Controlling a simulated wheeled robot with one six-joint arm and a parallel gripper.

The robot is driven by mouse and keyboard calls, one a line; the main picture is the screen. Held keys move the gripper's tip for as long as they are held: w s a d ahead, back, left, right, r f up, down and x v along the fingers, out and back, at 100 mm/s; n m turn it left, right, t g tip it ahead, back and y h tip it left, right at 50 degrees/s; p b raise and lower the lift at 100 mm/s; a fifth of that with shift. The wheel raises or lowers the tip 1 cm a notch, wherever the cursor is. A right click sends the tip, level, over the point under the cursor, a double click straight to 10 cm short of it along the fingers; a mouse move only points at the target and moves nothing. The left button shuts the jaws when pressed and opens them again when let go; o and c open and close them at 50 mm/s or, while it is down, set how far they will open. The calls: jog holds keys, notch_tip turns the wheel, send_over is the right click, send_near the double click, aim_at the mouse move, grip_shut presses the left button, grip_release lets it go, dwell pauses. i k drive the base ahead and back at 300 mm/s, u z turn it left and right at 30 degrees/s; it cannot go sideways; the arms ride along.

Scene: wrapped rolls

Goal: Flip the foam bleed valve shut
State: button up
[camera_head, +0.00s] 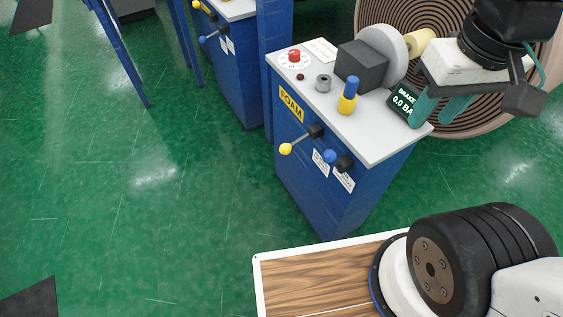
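The blue cabinet (340,200) with a yellow FOAM label (291,105) stands in the middle right. On its front, a yellow-knobbed lever (286,149) sticks out to the lower left from a black pivot. Below and right of it, a blue-knobbed lever (330,156) sits by another black pivot. The white tags (321,163) near them are too small to read, so I cannot tell which lever is the bleed valve. My gripper (434,117) has teal fingers spread apart, with nothing visible between them. It is by the cabinet top's right end, away from both levers.
The cabinet top carries a red button (294,55), a blue-and-yellow post (348,96), a dark block (361,66) with a grey disc, and a brake display (403,101). A large brown roll (380,17) stands behind. A second blue cabinet (235,75) has similar levers. Green floor is clear at left.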

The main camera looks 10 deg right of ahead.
aim_at(285, 149)
jog(key=k, duration=0.25)
jog(key=u, duration=1)
jog(key=i, duration=0.55)
jog(key=z, duration=0.85)
jog(key=k, duration=0.95)
jog(key=z, duration=0.05)
